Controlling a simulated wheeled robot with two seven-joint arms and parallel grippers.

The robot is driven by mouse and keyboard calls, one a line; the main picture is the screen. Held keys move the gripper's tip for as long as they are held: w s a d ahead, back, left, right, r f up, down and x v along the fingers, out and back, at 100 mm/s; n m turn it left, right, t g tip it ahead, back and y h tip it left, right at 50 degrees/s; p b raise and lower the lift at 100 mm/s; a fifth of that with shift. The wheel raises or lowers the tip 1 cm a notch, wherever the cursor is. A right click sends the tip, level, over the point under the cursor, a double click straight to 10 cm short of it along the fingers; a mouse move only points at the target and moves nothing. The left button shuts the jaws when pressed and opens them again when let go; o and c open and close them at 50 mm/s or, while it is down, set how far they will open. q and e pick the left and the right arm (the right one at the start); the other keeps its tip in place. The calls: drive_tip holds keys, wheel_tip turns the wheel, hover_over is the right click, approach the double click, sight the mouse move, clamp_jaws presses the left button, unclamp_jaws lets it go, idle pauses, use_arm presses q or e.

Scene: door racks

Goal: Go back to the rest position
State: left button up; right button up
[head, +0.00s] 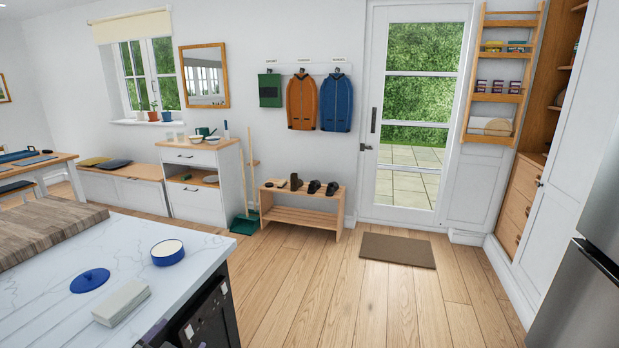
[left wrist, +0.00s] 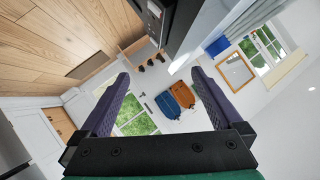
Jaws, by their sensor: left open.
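My left gripper (left wrist: 160,75) fills the lower part of the left wrist view. Its two dark purple fingers stand wide apart with nothing between them. In the head view, only a small dark part of my left gripper (head: 168,338) shows at the bottom edge, in front of the island's dark appliance. My right gripper is in neither view.
The marble-topped island (head: 45,293) stands close at left, bearing a blue-rimmed bowl (head: 168,253), a blue lid (head: 90,280) and white napkins (head: 121,302). A steel fridge (head: 585,290) stands at right. The wooden floor between is clear up to the mat (head: 398,250).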

use_arm(q)
drive_tip(key=s+d+f+n+g+h, duration=0.2)
drive_tip(key=s+d+f+n+g, duration=0.15)
drive_tip(key=s+f+g, duration=0.85)
drive_tip(key=s+f+t, duration=0.1)
drive_tip(key=s+f, duration=0.2)
drive_tip(key=f, duration=0.9)
drive_tip(key=s+f+t, duration=0.1)
drive_tip(key=s+f, duration=0.3)
drive_tip(key=f, duration=0.8)
drive_tip(key=s+a+f, duration=0.1)
drive_tip(key=s+f, duration=0.6)
drive_tip(key=s, duration=0.1)
drive_tip(key=s+a+f+g, duration=0.1)
drive_tip(key=s+a+f, duration=0.1)
drive_tip(key=s+f, duration=0.6)
drive_tip(key=shift+s+a+f+g, duration=0.25)
drive_tip(key=shift+s+g, duration=0.05)
drive_tip(key=shift+s, duration=0.15)
